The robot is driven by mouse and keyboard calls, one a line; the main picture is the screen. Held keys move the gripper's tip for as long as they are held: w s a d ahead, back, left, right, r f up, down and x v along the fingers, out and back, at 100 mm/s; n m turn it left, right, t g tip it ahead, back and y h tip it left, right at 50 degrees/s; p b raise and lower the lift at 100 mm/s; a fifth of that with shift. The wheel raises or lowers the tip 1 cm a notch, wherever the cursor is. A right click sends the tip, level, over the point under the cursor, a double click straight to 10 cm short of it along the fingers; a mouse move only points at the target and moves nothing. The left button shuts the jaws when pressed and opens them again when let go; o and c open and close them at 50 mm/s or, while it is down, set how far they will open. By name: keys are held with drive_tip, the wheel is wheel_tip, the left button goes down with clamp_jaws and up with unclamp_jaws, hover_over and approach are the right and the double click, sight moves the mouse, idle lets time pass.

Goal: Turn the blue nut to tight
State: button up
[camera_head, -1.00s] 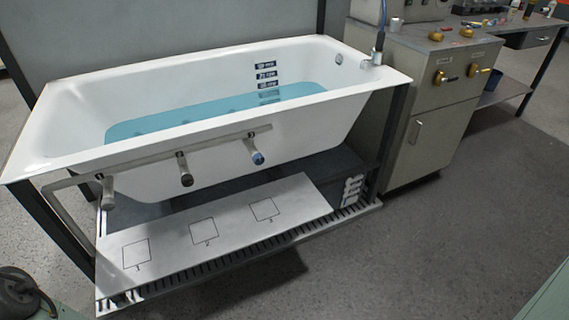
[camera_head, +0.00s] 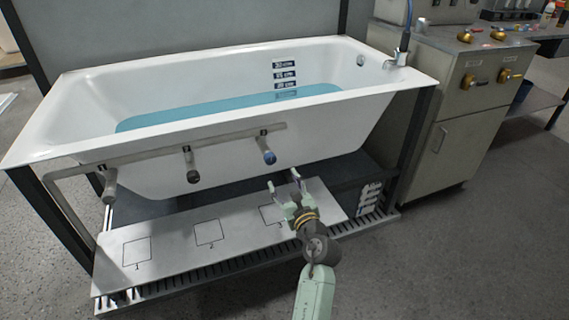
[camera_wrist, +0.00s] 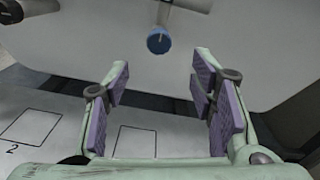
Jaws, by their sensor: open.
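The blue nut (camera_head: 269,157) is on the end of the rightmost pipe stub below the tub's front rim in the head view. In the wrist view the blue nut (camera_wrist: 159,43) is a round blue face at top centre, beyond the fingertips. My gripper (camera_head: 284,184) is open and empty, below and slightly right of the nut, apart from it. In the wrist view my gripper (camera_wrist: 160,85) shows its purple pads wide apart. The gripper partly covers the square marked 3 on the white board (camera_head: 176,243).
The bathtub (camera_head: 130,82) holds blue water. A grey cabinet (camera_head: 440,150) stands right of the tub. The floor at right is clear.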

sight(271, 161)
drive_tip(key=x, duration=1)
drive_tip(key=shift+w+a, duration=0.2)
drive_tip(key=shift+w, duration=0.05)
drive_tip(key=shift+c, duration=0.5)
drive_tip(key=c, duration=1)
drive_tip(key=shift+r+p, duration=0.1)
drive_tip(key=shift+p, duration=0.25)
drive_tip(key=shift+c, duration=0.2)
